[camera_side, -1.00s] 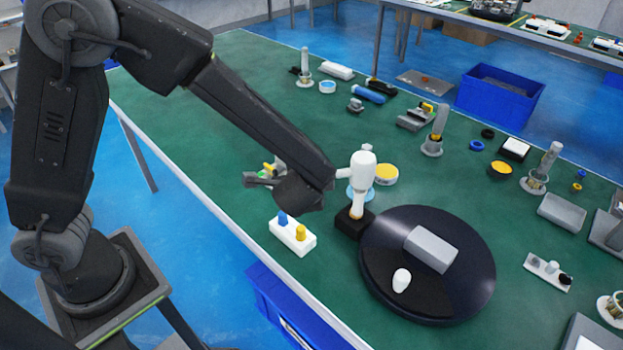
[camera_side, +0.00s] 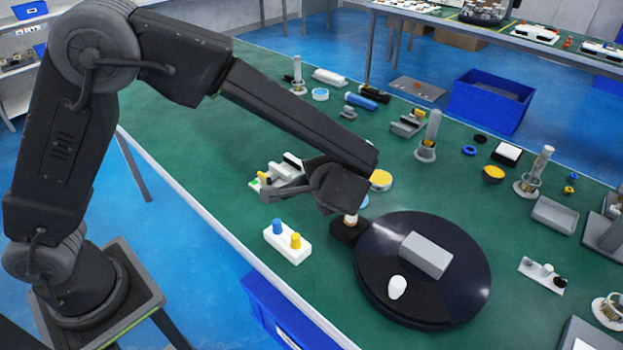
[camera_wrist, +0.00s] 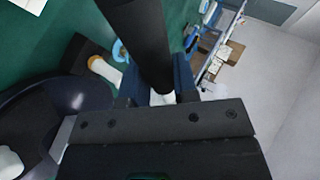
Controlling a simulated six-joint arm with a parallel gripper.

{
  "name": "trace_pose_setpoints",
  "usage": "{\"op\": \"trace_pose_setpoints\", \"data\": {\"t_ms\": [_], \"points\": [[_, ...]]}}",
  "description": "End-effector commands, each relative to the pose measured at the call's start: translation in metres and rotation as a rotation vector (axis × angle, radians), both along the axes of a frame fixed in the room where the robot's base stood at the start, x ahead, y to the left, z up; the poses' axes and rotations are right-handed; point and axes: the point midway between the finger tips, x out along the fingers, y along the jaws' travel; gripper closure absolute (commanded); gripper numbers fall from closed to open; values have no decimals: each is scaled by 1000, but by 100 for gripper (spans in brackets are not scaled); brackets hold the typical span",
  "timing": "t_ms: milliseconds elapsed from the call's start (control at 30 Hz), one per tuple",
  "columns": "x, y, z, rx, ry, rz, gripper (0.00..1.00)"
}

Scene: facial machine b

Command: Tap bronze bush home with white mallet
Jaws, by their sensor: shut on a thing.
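My gripper (camera_side: 342,188) is above and slightly left of the black block (camera_side: 345,231) in the side view. In the wrist view, its fingers (camera_wrist: 160,95) are shut on the white mallet (camera_wrist: 161,98), of which only a small white part shows. The mallet is hidden behind my arm in the side view. The bronze bush (camera_side: 350,219) shows as an orange-brown ring at the black block, partly covered by my wrist. In the wrist view the bush (camera_wrist: 96,61) sits at the block end of a white post (camera_wrist: 108,73). Contact between mallet and post cannot be seen.
A round black base (camera_side: 460,295) with a grey block (camera_side: 425,254) and a white knob (camera_side: 397,288) stands close right. A white block with blue and yellow knobs (camera_side: 288,243) is at left. Several parts and a blue bin (camera_side: 490,100) lie farther back.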

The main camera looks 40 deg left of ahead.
Motion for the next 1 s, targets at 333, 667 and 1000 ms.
{"op": "trace_pose_setpoints", "data": {"t_ms": [333, 667, 1000], "points": [[-17, -51, -1, 5, 0, 391, 100], [-21, -57, 0, 5, -1, 436, 100], [-22, -57, -14, 9, 3, 432, 100]]}}
